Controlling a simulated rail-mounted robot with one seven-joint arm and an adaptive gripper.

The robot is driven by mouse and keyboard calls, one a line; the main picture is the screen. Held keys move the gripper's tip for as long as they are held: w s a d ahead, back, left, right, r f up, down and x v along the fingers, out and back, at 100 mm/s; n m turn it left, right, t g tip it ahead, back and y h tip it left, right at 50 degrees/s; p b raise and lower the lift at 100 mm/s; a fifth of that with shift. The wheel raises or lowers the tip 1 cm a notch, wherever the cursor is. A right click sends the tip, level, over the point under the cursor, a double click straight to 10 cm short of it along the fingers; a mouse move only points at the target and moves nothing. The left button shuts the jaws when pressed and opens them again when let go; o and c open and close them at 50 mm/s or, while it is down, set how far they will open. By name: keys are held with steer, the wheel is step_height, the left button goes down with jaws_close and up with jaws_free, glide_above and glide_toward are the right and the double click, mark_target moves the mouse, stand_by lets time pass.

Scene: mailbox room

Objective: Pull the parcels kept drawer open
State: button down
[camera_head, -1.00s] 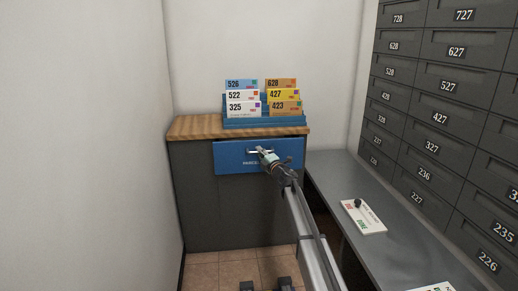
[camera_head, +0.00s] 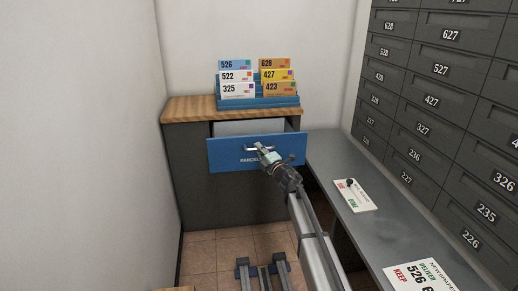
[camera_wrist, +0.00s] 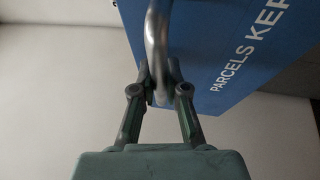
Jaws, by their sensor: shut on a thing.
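The parcels kept drawer has a blue front (camera_head: 228,156) with white lettering, set in a dark grey cabinet (camera_head: 190,180) under a wooden top. The front stands out from the cabinet, and a pale strip of the drawer's inside shows above it. My gripper (camera_head: 261,148) is at the drawer's metal handle (camera_head: 252,149). In the wrist view my gripper's fingers (camera_wrist: 159,92) are shut on the curved handle (camera_wrist: 156,35), beside the blue front (camera_wrist: 215,50) reading "PARCELS KEP".
A blue rack (camera_head: 262,103) with several numbered cards stands on the wooden top (camera_head: 190,107). A grey counter (camera_head: 345,170) with signs lies to the right, below dark numbered mailboxes (camera_head: 434,101). A white wall is at the left. Tiled floor (camera_head: 215,245) lies in front of the cabinet.

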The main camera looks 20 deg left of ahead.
steer(key=c, duration=1.2)
jaws_free()
steer(key=shift+s+d, duration=0.1)
steer(key=v, duration=1.1)
steer(key=shift+s+d+f, duration=0.1)
steer(key=shift+s+d, duration=0.05)
steer(key=shift+d, duration=0.15)
